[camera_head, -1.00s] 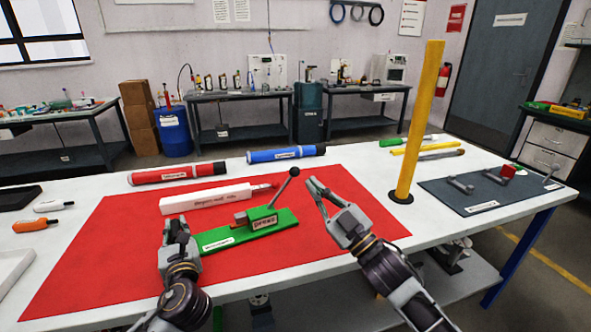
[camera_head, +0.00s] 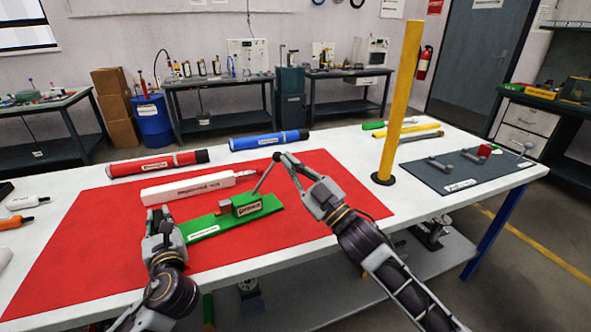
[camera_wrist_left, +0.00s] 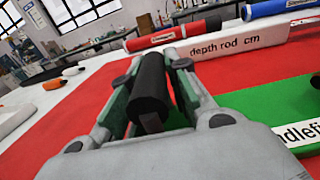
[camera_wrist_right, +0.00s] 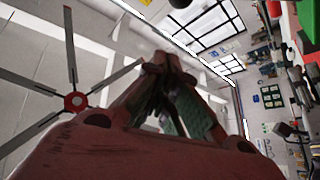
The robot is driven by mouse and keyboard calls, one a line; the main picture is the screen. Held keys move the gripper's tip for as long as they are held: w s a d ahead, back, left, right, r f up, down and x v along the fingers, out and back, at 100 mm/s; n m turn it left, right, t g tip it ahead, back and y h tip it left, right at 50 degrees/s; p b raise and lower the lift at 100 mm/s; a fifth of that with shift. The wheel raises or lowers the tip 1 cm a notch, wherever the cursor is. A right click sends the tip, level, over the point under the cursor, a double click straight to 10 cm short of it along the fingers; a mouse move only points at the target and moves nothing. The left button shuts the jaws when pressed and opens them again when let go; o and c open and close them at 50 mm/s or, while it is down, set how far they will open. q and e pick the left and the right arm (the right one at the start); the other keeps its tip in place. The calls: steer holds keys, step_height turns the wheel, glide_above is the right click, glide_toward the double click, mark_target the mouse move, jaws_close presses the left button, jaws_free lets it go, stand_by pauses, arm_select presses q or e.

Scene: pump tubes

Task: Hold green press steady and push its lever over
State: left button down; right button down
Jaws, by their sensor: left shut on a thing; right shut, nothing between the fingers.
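The green press (camera_head: 226,221) lies on the red mat, with a reddish block and a label at its right part. Its grey lever (camera_head: 263,179) rises from the right end, leaning up to the right. My left gripper (camera_head: 160,222) is at the press's left end. In the left wrist view it is shut on a black cylindrical handle (camera_wrist_left: 150,85), beside the green base (camera_wrist_left: 270,105). My right gripper (camera_head: 284,160) is shut and empty, its fingertips at the lever's top and partly hiding the knob. I cannot tell if they touch.
A white depth rod box (camera_head: 200,187) lies behind the press, with red (camera_head: 155,164) and blue (camera_head: 268,141) tubes beyond. A yellow post (camera_head: 400,100) stands to the right, near a dark mat (camera_head: 470,178) with small parts. The red mat (camera_head: 100,245) is clear at left.

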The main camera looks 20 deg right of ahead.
steer(key=w+a, duration=0.1)
steer(key=w, duration=0.5)
steer(key=shift+w+a, duration=0.4)
stand_by(0.9)
steer(key=shift+f, duration=0.1)
